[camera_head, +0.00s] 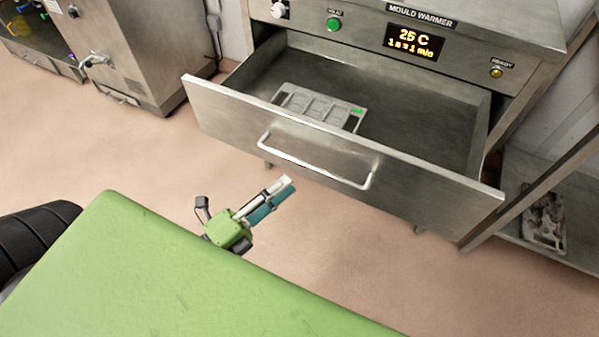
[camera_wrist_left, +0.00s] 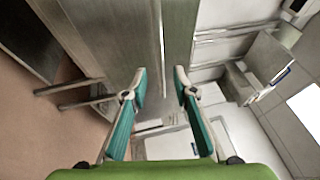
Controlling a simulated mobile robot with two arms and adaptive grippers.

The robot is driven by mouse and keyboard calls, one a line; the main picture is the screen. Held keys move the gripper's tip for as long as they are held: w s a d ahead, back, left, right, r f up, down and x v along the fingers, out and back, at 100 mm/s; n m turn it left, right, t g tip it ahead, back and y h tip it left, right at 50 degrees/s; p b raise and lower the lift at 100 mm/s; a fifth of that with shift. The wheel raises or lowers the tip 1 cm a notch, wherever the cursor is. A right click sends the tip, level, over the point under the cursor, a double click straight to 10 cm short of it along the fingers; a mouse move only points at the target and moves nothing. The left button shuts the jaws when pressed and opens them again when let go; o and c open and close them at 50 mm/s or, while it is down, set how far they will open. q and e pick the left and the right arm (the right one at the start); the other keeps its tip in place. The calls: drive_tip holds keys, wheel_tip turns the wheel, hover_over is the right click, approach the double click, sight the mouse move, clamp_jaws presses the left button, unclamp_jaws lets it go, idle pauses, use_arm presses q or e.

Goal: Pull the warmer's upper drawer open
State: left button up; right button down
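The steel mould warmer (camera_head: 460,48) stands at the top of the head view. Its upper drawer (camera_head: 225,112) is pulled well out, with its inside showing. A bar handle (camera_head: 318,173) runs along the drawer's front. My left gripper (camera_head: 283,187) is in front of the drawer, just below the handle in the picture, with a gap to it. In the left wrist view my left gripper (camera_wrist_left: 160,72) has its two teal-padded fingers apart, with nothing held between them. My right gripper is not in view.
A grey mould tray (camera_head: 320,108) with a green mark lies in the drawer. The warmer's panel has a green button (camera_head: 334,24) and a display (camera_head: 413,42). Another steel machine (camera_head: 130,50) stands at the left. A dark metal mould (camera_head: 543,218) lies on a low shelf at the right.

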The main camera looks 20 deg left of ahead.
use_arm(q)
drive_tip(key=v, duration=0.4)
drive_tip(key=shift+w, duration=0.1)
idle(0.4)
